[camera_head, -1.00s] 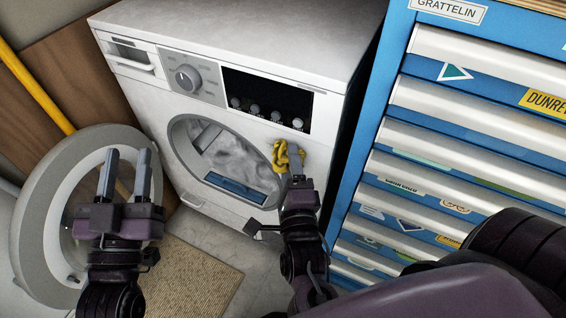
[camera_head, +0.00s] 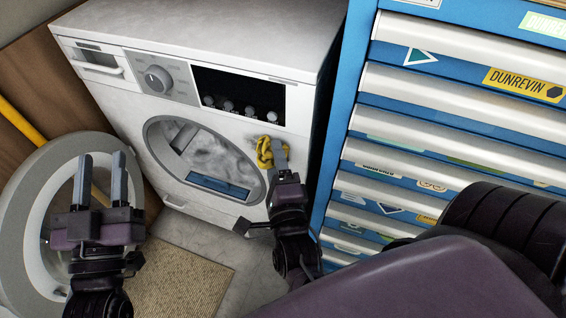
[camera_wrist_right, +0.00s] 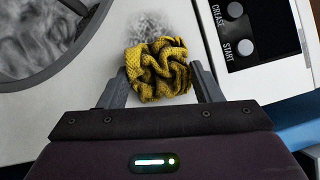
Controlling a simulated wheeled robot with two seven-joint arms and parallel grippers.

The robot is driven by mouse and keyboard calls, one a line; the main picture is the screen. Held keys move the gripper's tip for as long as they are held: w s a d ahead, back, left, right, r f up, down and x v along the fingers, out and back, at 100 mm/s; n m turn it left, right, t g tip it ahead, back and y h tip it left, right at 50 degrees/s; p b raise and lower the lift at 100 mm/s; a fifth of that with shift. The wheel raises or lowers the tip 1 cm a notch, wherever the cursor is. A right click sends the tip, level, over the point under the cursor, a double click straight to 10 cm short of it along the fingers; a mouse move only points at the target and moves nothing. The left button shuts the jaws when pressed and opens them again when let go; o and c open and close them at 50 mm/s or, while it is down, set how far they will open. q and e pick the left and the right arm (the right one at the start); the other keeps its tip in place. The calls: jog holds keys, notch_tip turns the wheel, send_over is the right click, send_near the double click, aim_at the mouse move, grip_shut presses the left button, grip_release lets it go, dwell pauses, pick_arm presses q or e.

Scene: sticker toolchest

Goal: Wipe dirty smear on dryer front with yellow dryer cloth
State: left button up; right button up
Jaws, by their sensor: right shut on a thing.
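The white dryer (camera_head: 110,90) stands with its round door (camera_head: 22,190) swung open to the left. My right gripper (camera_head: 275,158) is shut on the crumpled yellow cloth (camera_head: 264,150), at the dryer front right of the drum opening and below the dark control panel. In the right wrist view the cloth (camera_wrist_right: 157,70) sits between the two fingers. A grey smear (camera_wrist_right: 150,24) shows on the white front just beyond the cloth; the cloth may hide part of it. My left gripper (camera_head: 100,175) is open and empty in front of the door.
A blue tool chest (camera_head: 345,120) with several white-fronted drawers stands close on the right. A beige mat (camera_head: 185,280) lies on the floor before the dryer. A yellow pole (camera_head: 20,122) leans at the left. The control panel (camera_wrist_right: 245,30) is near the right gripper.

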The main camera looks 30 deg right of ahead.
jog(key=shift+w+a+b, duration=0.1)
jog(key=shift+w+a, duration=0.75)
jog(key=shift+w, duration=0.2)
jog(key=shift+w+a+b, duration=0.15)
jog(key=shift+w+a, duration=0.65)
jog(key=shift+w, duration=0.25)
jog(key=shift+w+a+b, duration=0.1)
jog(key=shift+w+a, duration=0.75)
jog(key=shift+w, duration=0.2)
jog(key=s+a, duration=0.4)
jog(key=a, duration=0.1)
jog(key=shift+p, duration=0.3)
jog(key=shift+s+a, duration=0.9)
jog(key=shift+a, duration=0.25)
